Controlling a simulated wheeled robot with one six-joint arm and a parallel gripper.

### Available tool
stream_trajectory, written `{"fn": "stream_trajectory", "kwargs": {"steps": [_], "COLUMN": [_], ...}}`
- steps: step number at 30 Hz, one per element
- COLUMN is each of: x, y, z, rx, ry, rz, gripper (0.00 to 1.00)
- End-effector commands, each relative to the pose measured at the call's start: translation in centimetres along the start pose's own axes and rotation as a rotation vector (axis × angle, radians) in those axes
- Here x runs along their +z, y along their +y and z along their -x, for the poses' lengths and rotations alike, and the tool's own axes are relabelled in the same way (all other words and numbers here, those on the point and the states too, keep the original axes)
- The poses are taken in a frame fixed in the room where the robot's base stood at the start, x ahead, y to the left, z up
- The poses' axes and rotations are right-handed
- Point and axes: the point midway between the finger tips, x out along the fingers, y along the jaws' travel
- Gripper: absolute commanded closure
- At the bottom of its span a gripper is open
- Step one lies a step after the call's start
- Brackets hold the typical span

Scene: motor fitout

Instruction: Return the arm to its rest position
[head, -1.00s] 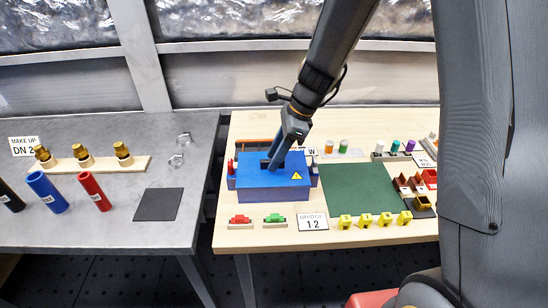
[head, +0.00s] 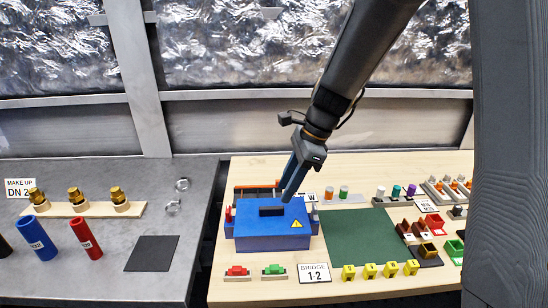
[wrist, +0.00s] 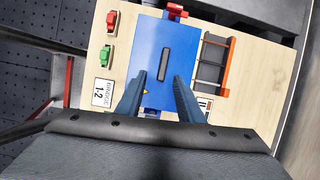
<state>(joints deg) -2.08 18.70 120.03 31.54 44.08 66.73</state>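My gripper (head: 288,195) is above the blue box (head: 255,235) on the wooden table. In the wrist view my gripper (wrist: 156,88) has its two blue fingers spread apart with nothing between them. The blue box also shows in the wrist view (wrist: 155,38), below the fingers. The black handle (head: 271,211) on its top is bare and shows between the fingers in the wrist view (wrist: 164,65). A yellow warning sign (head: 297,224) is on the box's top.
A green mat (head: 365,240), yellow clips and small coloured parts lie right of the box. Red (head: 237,271) and green (head: 274,270) pieces lie in front. A grey table (head: 90,280) with tubes and brass fittings stands left. Room above the tables is open.

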Motion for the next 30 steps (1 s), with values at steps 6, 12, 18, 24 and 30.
{"fn": "stream_trajectory", "kwargs": {"steps": [6, 12, 18, 24, 30], "x": [-4.5, -8.5, -10.4, -10.8, -10.8], "y": [5.5, 11.0, 14.1, 14.8, 14.8], "z": [0.4, 0.8, 1.0, 1.0, 1.0], "rx": [0.023, 0.11, 0.19, 0.213, 0.213], "ry": [0.155, 0.295, 0.36, 0.374, 0.373], "rz": [0.502, 1.084, 1.45, 1.545, 1.542], "gripper": [0.66, 0.66, 0.66, 0.66, 0.66]}}
